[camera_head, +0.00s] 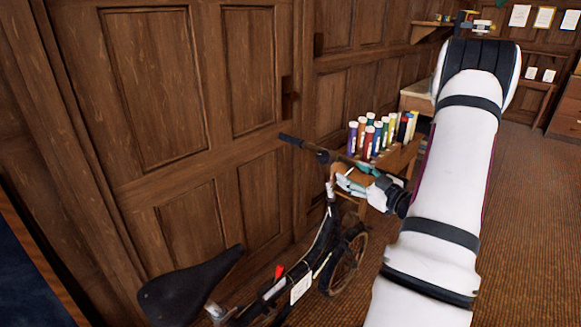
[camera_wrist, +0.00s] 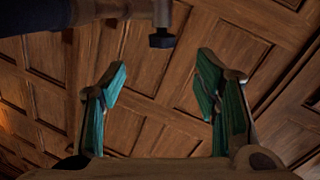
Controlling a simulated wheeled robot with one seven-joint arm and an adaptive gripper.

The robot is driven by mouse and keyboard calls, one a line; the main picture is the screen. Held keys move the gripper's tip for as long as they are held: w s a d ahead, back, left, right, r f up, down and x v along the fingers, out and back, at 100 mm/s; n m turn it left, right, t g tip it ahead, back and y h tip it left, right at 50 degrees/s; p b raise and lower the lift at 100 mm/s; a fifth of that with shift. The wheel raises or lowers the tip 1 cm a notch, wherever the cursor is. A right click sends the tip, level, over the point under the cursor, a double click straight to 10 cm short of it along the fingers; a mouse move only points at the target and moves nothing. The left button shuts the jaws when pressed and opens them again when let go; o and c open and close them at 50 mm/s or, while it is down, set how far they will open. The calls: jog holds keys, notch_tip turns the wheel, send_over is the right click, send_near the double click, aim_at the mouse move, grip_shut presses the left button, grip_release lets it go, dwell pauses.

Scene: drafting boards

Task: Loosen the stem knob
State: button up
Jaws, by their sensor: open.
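A dark bicycle with a black saddle (camera_head: 190,287) stands along the panelled wall, its handlebar grip (camera_head: 291,139) pointing left. In the wrist view, a grey stem part (camera_wrist: 162,13) ends in a small dark knob (camera_wrist: 162,41), which appears to be the stem knob. My gripper (camera_wrist: 162,66) is open, with its two teal-padded fingers apart and nothing between them. The knob lies near the top of the picture, roughly centred between the fingertips and beyond them, with no contact visible. In the head view my gripper (camera_head: 343,175) is beside the upper stem, and the knob cannot be made out.
A small wooden stand (camera_head: 398,160) with several coloured tubes (camera_head: 369,141) is just behind my gripper. The wood-panelled wall (camera_head: 160,90) runs close along the left of the bicycle. Open floor (camera_head: 530,220) lies to the right. Shelves and papers are at the back right.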

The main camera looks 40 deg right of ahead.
aim_at(327, 159)
jog(key=w, duration=0.4)
jog(key=w+d, duration=0.1)
jog(key=w, duration=0.8)
jog(key=shift+w+d, duration=0.2)
jog(key=shift+d, duration=0.05)
jog(key=c, duration=1.2)
